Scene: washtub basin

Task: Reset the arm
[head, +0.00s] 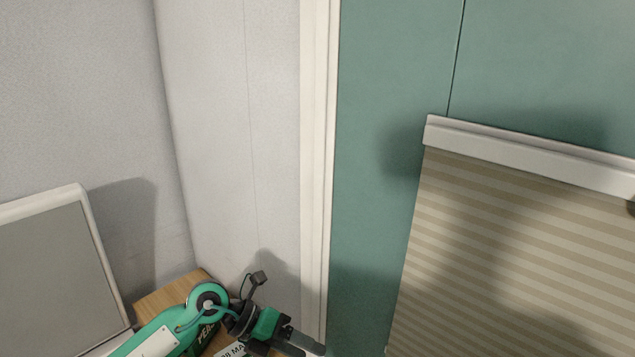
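My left arm comes in from the bottom left, green with a black wrist. My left gripper (308,345) is at the bottom edge, pointing right, in front of the white door-frame-like trim. Its dark fingers are partly cut off by the picture's edge, so I cannot tell whether they are open or shut. No object shows in its fingers. My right gripper is not in view.
A wooden surface (170,294) lies under and behind my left arm in the corner. A grey panel with a white frame (78,198) stands at the left. White trim (318,150) divides the pale wall (225,130) from the green wall (390,60). A striped blind (500,260) hangs at the right.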

